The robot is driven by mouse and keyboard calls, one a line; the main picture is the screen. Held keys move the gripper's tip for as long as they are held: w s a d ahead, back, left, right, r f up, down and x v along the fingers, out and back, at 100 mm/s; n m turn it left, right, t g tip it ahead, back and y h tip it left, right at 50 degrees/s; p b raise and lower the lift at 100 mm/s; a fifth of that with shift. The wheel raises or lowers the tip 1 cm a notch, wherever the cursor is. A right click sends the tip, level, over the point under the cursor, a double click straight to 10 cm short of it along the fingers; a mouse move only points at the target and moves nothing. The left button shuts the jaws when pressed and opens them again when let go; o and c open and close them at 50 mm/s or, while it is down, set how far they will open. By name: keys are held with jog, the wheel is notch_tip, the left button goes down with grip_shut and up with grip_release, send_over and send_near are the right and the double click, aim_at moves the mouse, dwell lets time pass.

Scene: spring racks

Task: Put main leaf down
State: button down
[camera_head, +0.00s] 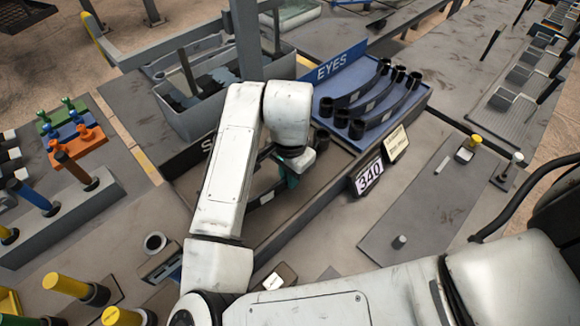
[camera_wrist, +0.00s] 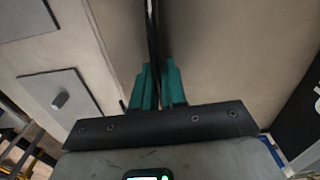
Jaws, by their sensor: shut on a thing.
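My gripper (camera_wrist: 159,85) has two teal fingers shut on a thin dark strip, which looks like the main leaf (camera_wrist: 152,30). In the wrist view the leaf is edge-on and runs up out of the picture between the fingers. In the head view my arm hides most of my gripper (camera_head: 290,178); a little teal shows beside a dark piece with a pale label (camera_head: 265,197), likely the held leaf, over the grey tray left of the blue rack. I cannot tell whether the leaf touches the surface below.
A blue rack (camera_head: 424,93) marked by an EYES sign (camera_head: 335,65) holds several dark curved leaves. A 340 sign (camera_head: 369,177) stands at the tray's right edge. A grey bin (camera_head: 190,122) and upright post (camera_head: 246,40) stand behind. The grey plate (camera_head: 425,215) at right is mostly bare.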

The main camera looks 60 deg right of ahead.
jog(key=shift+f, duration=0.1)
jog(key=shift+f, duration=0.2)
jog(key=c, duration=1.2)
grip_release()
jog(key=shift+o, duration=0.2)
notch_tip(320, 180, up, 12)
jog(key=shift+r, duration=0.15)
jog(key=shift+s, duration=0.1)
